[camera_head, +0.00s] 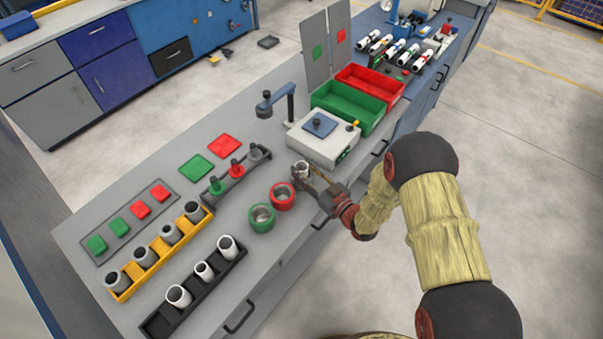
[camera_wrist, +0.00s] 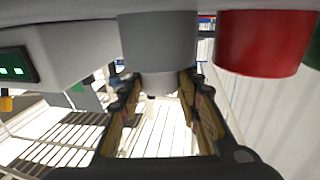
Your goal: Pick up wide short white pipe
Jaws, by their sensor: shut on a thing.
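Three other white pipes stand in the black rack: one at the near end (camera_head: 179,296), one in the middle (camera_head: 205,271) and one at the far end (camera_head: 228,247).
A red ring-shaped holder (camera_head: 283,197) and a green one (camera_head: 261,219) stand left of my gripper. The white machine (camera_head: 323,144) is close behind it. A yellow rack (camera_head: 161,247) holds several grey pipes. Green (camera_head: 342,123) and red bins stand farther back.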

